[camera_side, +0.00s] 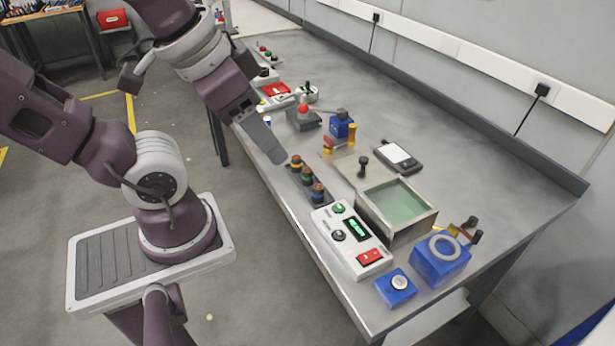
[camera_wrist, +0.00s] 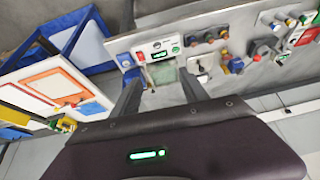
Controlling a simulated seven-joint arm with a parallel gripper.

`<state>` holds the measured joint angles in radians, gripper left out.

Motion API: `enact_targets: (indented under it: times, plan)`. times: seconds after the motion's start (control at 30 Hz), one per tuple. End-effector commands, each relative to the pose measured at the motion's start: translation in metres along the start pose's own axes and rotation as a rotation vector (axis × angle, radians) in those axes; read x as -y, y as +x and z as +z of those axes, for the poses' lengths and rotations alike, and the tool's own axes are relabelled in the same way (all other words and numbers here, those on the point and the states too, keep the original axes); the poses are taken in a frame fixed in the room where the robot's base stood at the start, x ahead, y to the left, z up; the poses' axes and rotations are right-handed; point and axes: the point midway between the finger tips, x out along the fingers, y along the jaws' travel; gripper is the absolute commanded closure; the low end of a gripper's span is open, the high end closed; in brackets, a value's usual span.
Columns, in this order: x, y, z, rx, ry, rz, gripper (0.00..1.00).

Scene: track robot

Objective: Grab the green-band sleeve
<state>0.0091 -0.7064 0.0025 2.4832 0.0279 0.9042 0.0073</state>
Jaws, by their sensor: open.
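The green-band sleeve (camera_side: 307,175) is the middle one of three dark sleeves in a row on a dark rack (camera_side: 298,186) near the bench's front edge. The orange-band sleeve (camera_side: 296,162) and blue-band sleeve (camera_side: 318,192) flank it. The green-band sleeve (camera_wrist: 209,37) is small there, up and right of the fingers.
A white control box (camera_side: 350,240) with a red switch stands beside the rack. An open tray (camera_side: 398,238), a blue clamp block (camera_side: 440,262) and a blue button box (camera_side: 395,288) lie nearby. A blue block (camera_side: 342,126) stands behind. The bench's right side is clear.

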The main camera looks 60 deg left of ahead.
Motion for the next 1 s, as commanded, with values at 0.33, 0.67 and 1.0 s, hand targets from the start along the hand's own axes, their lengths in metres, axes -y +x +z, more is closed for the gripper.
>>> enact_targets:
  times: [0.33, 0.67, 1.0]
  plan:
    - [0.067, 0.115, -0.042, 0.586, 0.642, -0.25, 0.48]
    - [0.114, 0.278, -0.047, 1.083, 1.435, -0.448, 0.48]
    - [0.142, 0.321, -0.036, 1.172, 1.611, -0.481, 0.48]
